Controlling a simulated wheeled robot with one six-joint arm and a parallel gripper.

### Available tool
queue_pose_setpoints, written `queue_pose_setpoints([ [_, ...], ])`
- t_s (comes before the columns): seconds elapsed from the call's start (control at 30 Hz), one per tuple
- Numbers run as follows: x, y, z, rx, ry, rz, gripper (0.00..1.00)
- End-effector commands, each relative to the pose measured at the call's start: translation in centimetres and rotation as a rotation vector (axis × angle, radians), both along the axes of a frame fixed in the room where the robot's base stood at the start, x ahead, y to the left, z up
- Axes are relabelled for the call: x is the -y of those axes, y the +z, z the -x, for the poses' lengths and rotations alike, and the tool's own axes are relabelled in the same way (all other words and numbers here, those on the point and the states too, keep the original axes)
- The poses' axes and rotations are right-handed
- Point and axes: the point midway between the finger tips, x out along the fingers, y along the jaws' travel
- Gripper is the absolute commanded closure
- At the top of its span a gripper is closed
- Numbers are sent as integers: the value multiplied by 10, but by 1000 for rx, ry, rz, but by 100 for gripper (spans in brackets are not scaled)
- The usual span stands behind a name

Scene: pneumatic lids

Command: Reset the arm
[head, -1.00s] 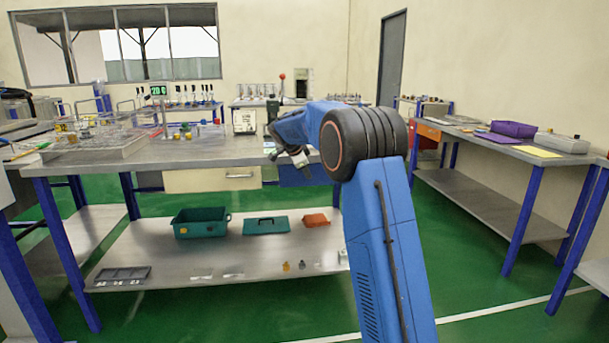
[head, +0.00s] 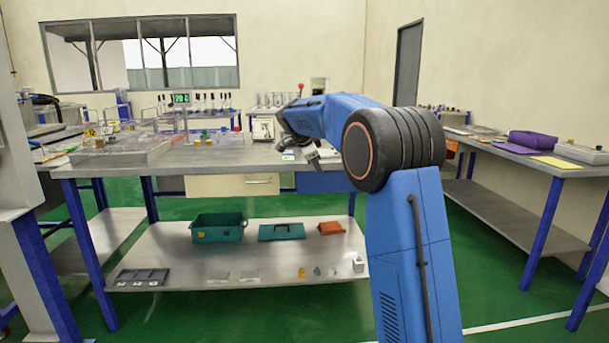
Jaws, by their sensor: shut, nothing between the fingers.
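My blue arm stands at the right of the middle in the head view, its black elbow joint facing me. The forearm reaches up and left, over the near edge of the workbench. My gripper (head: 314,157) hangs at the far end of the forearm, small and grey, in front of the bench's right part. It is shut, with nothing held. The wrist partly hides the bench top behind it.
The workbench (head: 215,160) carries a clear tray (head: 120,152) at its left. Its lower shelf (head: 190,262) holds a green bin (head: 218,227), a green lid (head: 281,232), an orange bin (head: 331,228) and a dark tray (head: 142,277). A side bench (head: 510,150) with a purple bin (head: 537,140) stands right. Green floor lies between.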

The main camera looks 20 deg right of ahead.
Motion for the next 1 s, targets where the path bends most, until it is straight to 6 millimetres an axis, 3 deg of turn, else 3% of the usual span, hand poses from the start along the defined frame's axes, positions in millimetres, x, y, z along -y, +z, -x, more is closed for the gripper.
queue_pose_setpoints([
  [0.2,-2,3,6,-6,12,0,100],
  [0.37,-12,12,38,-47,94,4,100],
  [0.67,-40,21,139,-170,363,23,100],
  [1.0,-72,9,257,-279,678,53,100],
])
